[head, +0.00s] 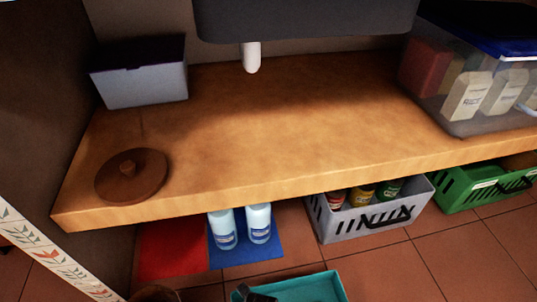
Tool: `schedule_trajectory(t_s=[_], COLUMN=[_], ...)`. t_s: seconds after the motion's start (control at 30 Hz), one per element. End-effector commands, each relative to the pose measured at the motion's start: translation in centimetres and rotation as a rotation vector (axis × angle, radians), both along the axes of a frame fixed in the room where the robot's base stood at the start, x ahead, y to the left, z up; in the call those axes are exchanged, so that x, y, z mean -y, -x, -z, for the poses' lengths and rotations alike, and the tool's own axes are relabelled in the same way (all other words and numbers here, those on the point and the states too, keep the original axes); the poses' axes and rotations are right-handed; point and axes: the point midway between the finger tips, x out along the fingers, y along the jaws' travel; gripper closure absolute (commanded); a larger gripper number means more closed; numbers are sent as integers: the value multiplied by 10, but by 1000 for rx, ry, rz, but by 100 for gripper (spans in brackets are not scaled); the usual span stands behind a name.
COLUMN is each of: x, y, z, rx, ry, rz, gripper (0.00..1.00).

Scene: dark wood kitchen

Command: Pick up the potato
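I do not see anything I can make out as a potato. A brown round lid with a small knob (131,178) lies on the left of the wooden shelf (270,120). A brown rounded thing (155,293) is cut off by the bottom edge at the left; I cannot tell what it is. No part of my gripper can be made out.
A grey box with a dark lid (142,82) stands at the back left of the shelf, a clear bin with a blue lid (460,110) at the right. Below are two white-blue bottles (259,223), a grey crate (330,225) and a green crate (455,190). The shelf's middle is bare.

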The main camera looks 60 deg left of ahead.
Motion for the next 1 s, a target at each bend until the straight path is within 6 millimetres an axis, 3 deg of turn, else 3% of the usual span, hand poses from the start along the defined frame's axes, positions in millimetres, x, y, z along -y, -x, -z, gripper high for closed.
schedule_trajectory(t_s=[0.07, 0.57, 1.0], x=[0, 0, 0], y=[0, 0, 0], z=[-1, -1, -12], rx=[0, 0, 1], ry=[0, 0, -1], rz=[0, 0, 0], gripper=[0, 88, 91])
